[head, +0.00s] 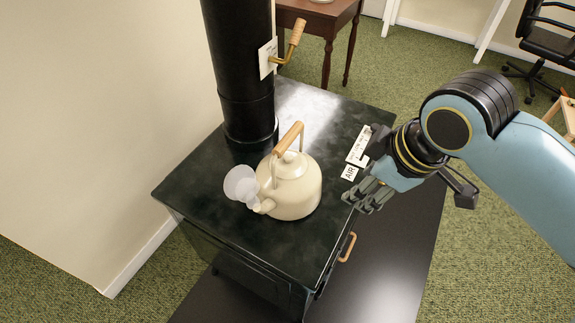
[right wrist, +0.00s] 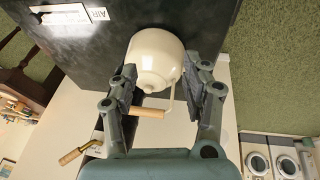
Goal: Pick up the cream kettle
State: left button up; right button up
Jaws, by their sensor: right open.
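The cream kettle (head: 290,188) stands upright on the dark stove top (head: 325,130), with its wooden handle arched above the lid and its spout toward the lower left. My right gripper (head: 366,193) is open and empty, to the right of the kettle by the stove's right edge, with a gap between them. In the right wrist view the kettle (right wrist: 155,58) appears ahead, between the two spread fingers (right wrist: 163,90), with its wooden handle bar below its body. My left gripper is not in view.
A black stovepipe (head: 240,75) rises behind the kettle, with a wooden-handled brass lever (head: 290,45). Pale translucent round shapes (head: 240,183) hover by the spout. White labels (head: 358,148) lie near the right edge. A wooden table (head: 325,12) and a black chair (head: 548,42) stand farther back.

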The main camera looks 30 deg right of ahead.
jog(key=w+a+r+n+t+y, duration=0.1)
jog(key=w+r+n+y, duration=0.1)
jog(key=w+r+n, duration=0.45)
jog(key=n+y+p, duration=0.1)
jog(key=n, duration=1.1)
send_near(293, 134)
jog(key=f, duration=0.1)
jog(key=shift+m+t, duration=0.25)
jog(key=shift+t, duration=0.15)
jog(key=x, duration=0.5)
jog(key=shift+s+a, duration=0.25)
jog(key=shift+p+x, duration=0.4)
jog(key=shift+x, duration=2.25)
jog(key=shift+d, duration=0.1)
grip_shut()
